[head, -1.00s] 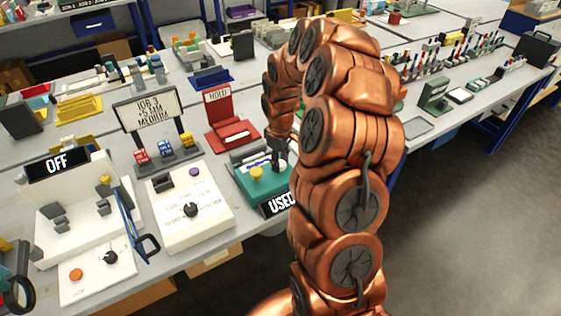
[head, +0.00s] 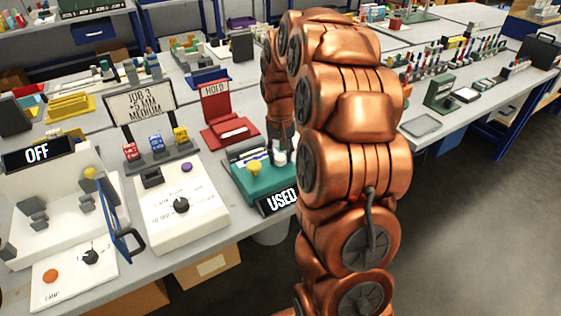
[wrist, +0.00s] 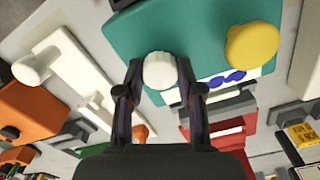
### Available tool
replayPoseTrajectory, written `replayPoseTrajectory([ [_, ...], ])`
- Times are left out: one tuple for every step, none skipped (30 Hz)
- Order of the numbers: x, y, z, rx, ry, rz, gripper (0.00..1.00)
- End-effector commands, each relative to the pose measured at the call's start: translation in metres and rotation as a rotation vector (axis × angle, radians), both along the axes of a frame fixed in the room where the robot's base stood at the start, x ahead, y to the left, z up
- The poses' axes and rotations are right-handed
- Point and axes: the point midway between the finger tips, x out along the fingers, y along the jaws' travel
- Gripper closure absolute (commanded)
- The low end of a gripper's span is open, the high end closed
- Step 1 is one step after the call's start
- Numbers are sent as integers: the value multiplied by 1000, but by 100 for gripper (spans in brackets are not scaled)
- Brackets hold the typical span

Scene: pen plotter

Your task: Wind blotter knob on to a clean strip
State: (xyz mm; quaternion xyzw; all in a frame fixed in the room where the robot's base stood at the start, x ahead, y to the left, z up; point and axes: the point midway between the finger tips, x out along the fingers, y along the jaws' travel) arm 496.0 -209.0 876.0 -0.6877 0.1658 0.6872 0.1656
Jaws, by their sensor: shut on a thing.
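The blotter is a teal box (head: 254,186) on the table, with a dark sign reading USED (head: 281,202) at its front right corner. A yellow knob (wrist: 252,45) stands on its top; it also shows in the head view (head: 255,167). A white round knob (wrist: 160,70) stands near it on the teal top. My gripper (wrist: 160,78) has its two fingers around the white knob, one on each side, and is shut on it. Blue marks (wrist: 227,78) lie on a white strip beside the yellow knob. My arm hides the blotter's right side in the head view.
A white control box with a black dial (head: 181,205) stands left of the blotter. A white machine with an OFF sign (head: 38,152) is at far left.

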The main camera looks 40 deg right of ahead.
Motion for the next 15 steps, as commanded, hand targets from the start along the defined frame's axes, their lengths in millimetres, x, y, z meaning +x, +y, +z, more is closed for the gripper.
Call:
replayPoseTrajectory([
  [0,0,-4,0,1,-44,98],
  [-1,-1,-4,0,1,-72,98],
  [0,-1,-4,1,1,-111,98],
  [0,-1,-4,1,1,-139,98],
  [0,-1,-3,-1,0,-167,98],
  [0,-1,-3,-1,-1,-203,98],
  [0,-1,-3,0,-1,-231,98],
  [0,-1,-3,-1,-2,-257,98],
  [0,-1,-2,-1,-2,-293,98],
  [0,-1,-2,0,-2,-318,98],
  [0,-1,-2,0,-2,-344,98],
  [0,-1,-2,-1,-2,-375,98],
  [0,-1,-2,-1,-1,-396,98],
  [0,-1,-2,0,-1,-418,98],
  [0,0,-2,0,0,-446,98],
])
